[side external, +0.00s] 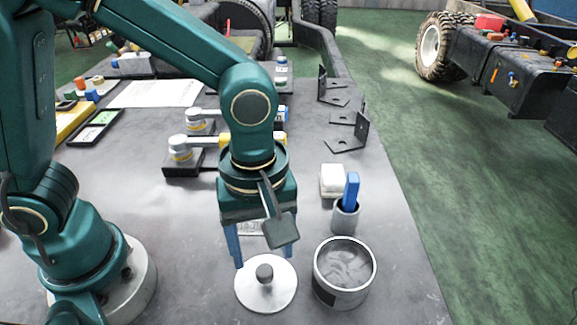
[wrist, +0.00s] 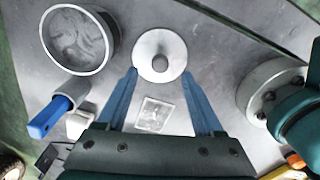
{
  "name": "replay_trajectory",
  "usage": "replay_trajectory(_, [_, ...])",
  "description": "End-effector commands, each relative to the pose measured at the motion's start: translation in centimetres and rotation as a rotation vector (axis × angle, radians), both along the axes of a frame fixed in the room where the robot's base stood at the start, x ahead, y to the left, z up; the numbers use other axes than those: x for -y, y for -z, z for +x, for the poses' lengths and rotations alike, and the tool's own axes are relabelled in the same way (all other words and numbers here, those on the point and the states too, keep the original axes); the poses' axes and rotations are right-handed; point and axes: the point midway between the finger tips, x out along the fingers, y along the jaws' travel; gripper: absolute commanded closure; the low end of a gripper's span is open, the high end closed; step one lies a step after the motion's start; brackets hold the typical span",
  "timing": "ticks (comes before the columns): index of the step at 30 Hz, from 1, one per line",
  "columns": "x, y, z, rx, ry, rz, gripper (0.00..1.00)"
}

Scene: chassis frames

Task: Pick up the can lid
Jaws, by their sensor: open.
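The can lid (side external: 283,290) is a flat white-grey disc with a dark round knob in its middle, lying on the grey table. In the wrist view the lid (wrist: 146,47) is just beyond my fingertips, near the top middle. My gripper (side external: 266,262) has two blue fingers, pointing down, open and empty, with the lid just in front of them in the side view. In the wrist view my gripper (wrist: 160,73) has its fingertips apart near the lid's near edge. An open can (side external: 345,270) with grey contents stands just right of the lid; it also shows in the wrist view (wrist: 108,56).
A small cup (side external: 345,219) with a blue-handled tool (side external: 351,188) stands behind the can, beside a white block (side external: 332,180).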

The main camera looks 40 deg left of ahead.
Motion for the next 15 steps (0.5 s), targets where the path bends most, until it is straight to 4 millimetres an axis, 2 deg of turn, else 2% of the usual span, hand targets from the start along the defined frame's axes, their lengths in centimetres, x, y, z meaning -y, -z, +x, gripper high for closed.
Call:
replay_trajectory(9, [-0.1, 3.7, -0.1, -0.003, 0.002, 0.002, 0.31])
replay_trajectory(15, [0.0, 4.7, -0.1, 0.001, 0.002, -0.001, 0.31])
